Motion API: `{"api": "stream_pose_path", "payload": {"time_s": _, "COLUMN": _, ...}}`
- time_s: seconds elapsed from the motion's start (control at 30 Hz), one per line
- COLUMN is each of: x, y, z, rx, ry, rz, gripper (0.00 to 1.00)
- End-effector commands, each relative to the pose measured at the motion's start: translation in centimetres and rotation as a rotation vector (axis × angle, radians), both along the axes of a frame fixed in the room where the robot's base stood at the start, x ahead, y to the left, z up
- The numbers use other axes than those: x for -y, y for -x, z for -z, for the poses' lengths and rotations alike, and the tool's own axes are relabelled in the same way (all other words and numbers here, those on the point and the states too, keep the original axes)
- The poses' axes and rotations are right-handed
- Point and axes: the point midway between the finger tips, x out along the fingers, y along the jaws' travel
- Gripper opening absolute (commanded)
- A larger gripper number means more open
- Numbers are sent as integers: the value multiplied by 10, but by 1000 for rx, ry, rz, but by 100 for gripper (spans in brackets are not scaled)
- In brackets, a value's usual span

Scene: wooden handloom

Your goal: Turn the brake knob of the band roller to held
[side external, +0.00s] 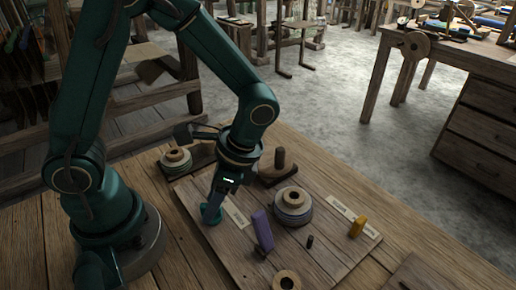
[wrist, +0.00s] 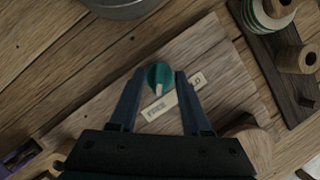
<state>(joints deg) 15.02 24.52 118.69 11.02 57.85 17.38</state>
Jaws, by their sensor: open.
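The teal brake knob (wrist: 158,74) is round with a raised grip and a pale pointer mark, on a wooden board (wrist: 205,45). In the wrist view the mark points down toward the label strip (wrist: 173,97), nearer its FREE end. The other word, ending in LD, is partly hidden by a finger. My gripper (wrist: 160,76) is open, one finger on each side of the knob. I cannot tell whether they touch it. In the side view my gripper (side external: 214,206) points down at the teal knob (side external: 211,216), which it partly covers.
Another striped spool (side external: 175,164) and a wooden post (side external: 279,160) stand behind. A grey round part (wrist: 122,8) is mine.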

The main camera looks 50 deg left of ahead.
Motion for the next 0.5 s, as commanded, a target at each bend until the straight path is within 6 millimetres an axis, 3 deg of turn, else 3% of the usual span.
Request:
{"api": "stream_pose_path", "payload": {"time_s": 0.03, "x": 0, "y": 0, "z": 0, "rx": 0, "ry": 0, "rz": 0, "gripper": 44}}
{"api": "stream_pose_path", "payload": {"time_s": 0.13, "x": 0, "y": 0, "z": 0, "rx": 0, "ry": 0, "rz": 0, "gripper": 5}}
{"api": "stream_pose_path", "payload": {"time_s": 0.17, "x": 0, "y": 0, "z": 0, "rx": 0, "ry": 0, "rz": 0, "gripper": 0}}
{"api": "stream_pose_path", "payload": {"time_s": 0.5, "x": 0, "y": 0, "z": 0, "rx": 0, "ry": 1, "rz": -22, "gripper": 0}}
